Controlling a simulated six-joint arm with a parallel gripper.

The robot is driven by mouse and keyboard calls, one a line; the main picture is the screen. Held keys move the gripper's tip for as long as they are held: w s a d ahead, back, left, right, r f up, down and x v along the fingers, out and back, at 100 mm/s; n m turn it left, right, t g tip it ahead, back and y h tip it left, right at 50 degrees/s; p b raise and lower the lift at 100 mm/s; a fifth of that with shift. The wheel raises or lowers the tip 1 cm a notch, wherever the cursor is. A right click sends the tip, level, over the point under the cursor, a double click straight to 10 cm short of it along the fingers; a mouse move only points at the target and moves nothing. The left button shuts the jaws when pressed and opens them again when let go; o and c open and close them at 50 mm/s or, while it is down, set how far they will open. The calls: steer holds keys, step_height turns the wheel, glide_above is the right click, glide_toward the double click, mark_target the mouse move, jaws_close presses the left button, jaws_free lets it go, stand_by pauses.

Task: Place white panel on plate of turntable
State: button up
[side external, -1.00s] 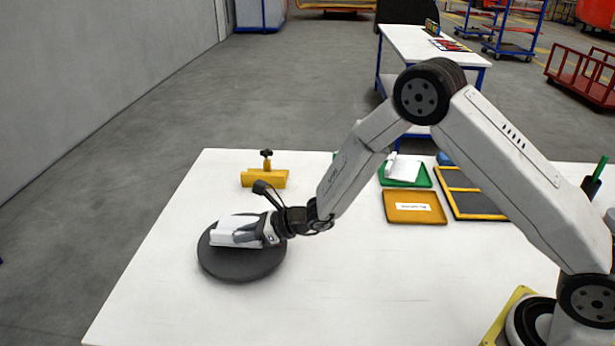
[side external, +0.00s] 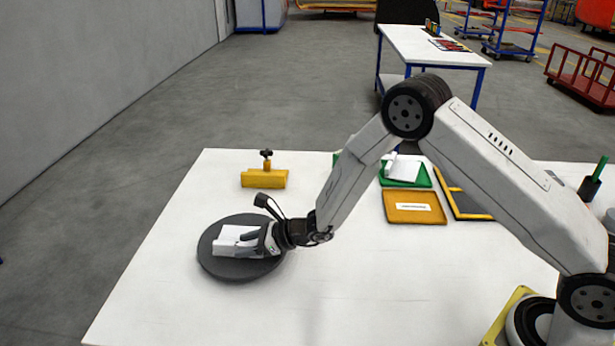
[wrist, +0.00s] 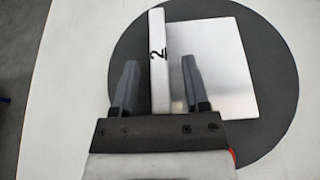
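The white panel (side external: 228,237) lies on the dark round plate of the turntable (side external: 222,266). In the wrist view the panel (wrist: 225,85) shows a flat face and a narrow raised edge marked "2", well within the plate (wrist: 275,60). My gripper (side external: 262,240) is low over the right part of the plate. In the wrist view my gripper (wrist: 159,64) is open, with one finger on each side of the marked edge and visible gaps to both. The right finger overlaps the flat face in view. Whether the fingers touch the panel's surface I cannot tell.
A yellow block with a black knob (side external: 264,178) stands behind the turntable. An orange tray (side external: 415,207), a green tray with white pieces (side external: 405,180) and a black-and-yellow frame (side external: 472,205) lie at the back right. The white table (side external: 330,290) is clear in front.

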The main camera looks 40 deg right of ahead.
steer(key=shift+r, duration=0.15)
steer(key=shift+d+r, duration=0.1)
steer(key=v, duration=1.1)
steer(key=shift+s+d, duration=0.3)
steer(key=shift+s, duration=0.05)
steer(key=shift+s+a, duration=0.1)
stand_by(0.4)
